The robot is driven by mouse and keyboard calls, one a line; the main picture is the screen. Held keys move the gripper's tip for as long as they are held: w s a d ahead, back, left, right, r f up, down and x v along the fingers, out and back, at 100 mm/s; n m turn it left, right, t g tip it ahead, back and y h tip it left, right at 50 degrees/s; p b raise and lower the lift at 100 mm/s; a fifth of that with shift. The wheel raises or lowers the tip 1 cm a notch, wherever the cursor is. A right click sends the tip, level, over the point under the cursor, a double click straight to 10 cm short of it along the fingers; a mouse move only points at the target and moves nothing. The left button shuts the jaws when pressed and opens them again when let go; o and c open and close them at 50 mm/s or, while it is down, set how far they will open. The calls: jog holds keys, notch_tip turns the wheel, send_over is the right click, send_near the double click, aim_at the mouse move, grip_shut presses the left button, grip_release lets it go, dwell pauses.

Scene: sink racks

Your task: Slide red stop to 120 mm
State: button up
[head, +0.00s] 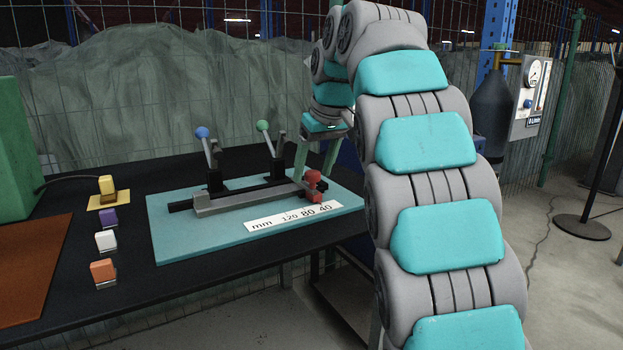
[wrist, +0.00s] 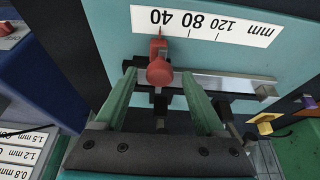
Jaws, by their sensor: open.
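The red stop (head: 313,182) sits at the right end of a grey rail (head: 245,202) on the teal plate in the head view. In the wrist view the red stop (wrist: 159,70) has a round knob, and its pointer lies near the 40 mark. The white mm scale (head: 293,217) reads 120, 80, 40 from left to right there; in the wrist view the scale (wrist: 205,24) appears upside down. My gripper (wrist: 158,76) is open, its green fingers on either side of the knob with gaps visible. My arm partly hides the gripper in the head view.
Two levers with a blue knob (head: 201,133) and a green knob (head: 262,126) stand behind the rail. Yellow, purple, white and orange blocks lie left of the teal plate (head: 180,240). A gas bottle (head: 492,115) stands at right.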

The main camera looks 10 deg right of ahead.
jog(key=shift+x, duration=0.8)
jog(key=shift+c, duration=0.3)
jog(key=shift+r, duration=0.1)
grip_shut()
dwell(0.4)
